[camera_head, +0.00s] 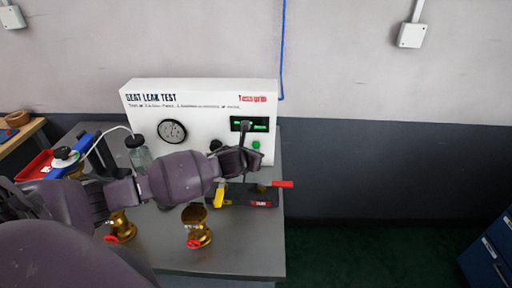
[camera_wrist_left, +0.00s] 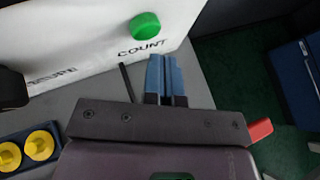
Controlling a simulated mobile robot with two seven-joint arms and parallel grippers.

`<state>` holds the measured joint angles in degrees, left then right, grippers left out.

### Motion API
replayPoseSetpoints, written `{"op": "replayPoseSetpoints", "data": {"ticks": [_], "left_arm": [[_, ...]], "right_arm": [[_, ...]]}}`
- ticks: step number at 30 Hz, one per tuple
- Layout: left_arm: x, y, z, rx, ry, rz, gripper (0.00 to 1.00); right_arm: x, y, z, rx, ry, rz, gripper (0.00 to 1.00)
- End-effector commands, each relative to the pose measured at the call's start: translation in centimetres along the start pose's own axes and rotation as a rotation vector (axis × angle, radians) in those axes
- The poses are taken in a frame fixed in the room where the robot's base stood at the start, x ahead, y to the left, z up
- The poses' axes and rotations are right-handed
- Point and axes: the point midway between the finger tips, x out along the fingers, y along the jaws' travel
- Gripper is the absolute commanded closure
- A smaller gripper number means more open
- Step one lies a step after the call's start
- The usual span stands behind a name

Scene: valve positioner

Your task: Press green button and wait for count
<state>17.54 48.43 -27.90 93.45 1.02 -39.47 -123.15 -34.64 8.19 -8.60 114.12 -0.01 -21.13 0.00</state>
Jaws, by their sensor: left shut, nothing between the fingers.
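The green button (camera_head: 256,145) is on the lower right of the white seat leak test panel's front. In the left wrist view the green button (camera_wrist_left: 145,25) stands out above the printed word COUNT. My left gripper (camera_head: 243,125) is in front of the panel, just left of the button, and partly covers the display (camera_head: 260,125) with green marks. In the left wrist view its blue fingertips (camera_wrist_left: 163,58) are together and empty, below and slightly right of the button, with a visible gap to it. My right gripper does not show.
The panel (camera_head: 200,93) stands at the back of a grey table (camera_head: 240,262). A clamp fixture with a red handle (camera_head: 282,184) is below my gripper. Two brass valves, one of them here (camera_head: 194,215), stand in front. A gauge (camera_head: 172,131) and a glass jar (camera_head: 139,157) are left.

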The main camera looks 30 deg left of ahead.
Motion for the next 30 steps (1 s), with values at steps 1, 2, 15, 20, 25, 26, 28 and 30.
{"op": "replayPoseSetpoints", "data": {"ticks": [1, 2, 15, 20, 25, 26, 28, 30], "left_arm": [[0.1, 0.0, 0.0, 0.000, 0.000, 0.000, 1.00], [0.1, 0.0, 0.0, 0.000, 0.000, 0.000, 1.00], [0.1, 0.0, 0.0, 0.000, 0.000, 0.000, 1.00], [0.1, 0.0, 0.0, 0.000, 0.000, 0.000, 1.00], [0.1, 0.0, 0.0, 0.000, 0.000, 0.000, 1.00], [0.1, 0.0, 0.0, 0.000, 0.000, 0.000, 1.00], [0.1, 0.0, 0.0, 0.000, 0.000, 0.000, 1.00], [0.1, 0.0, 0.0, 0.000, 0.000, 0.000, 1.00]], "right_arm": [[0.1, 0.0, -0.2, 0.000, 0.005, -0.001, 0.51], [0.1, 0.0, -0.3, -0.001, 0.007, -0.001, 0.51], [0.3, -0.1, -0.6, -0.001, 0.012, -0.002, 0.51], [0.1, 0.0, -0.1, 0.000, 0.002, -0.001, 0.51], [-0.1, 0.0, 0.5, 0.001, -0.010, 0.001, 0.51], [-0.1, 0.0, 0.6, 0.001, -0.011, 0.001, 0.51], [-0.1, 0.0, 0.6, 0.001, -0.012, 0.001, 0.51], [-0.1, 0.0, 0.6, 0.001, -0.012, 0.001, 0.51]]}}
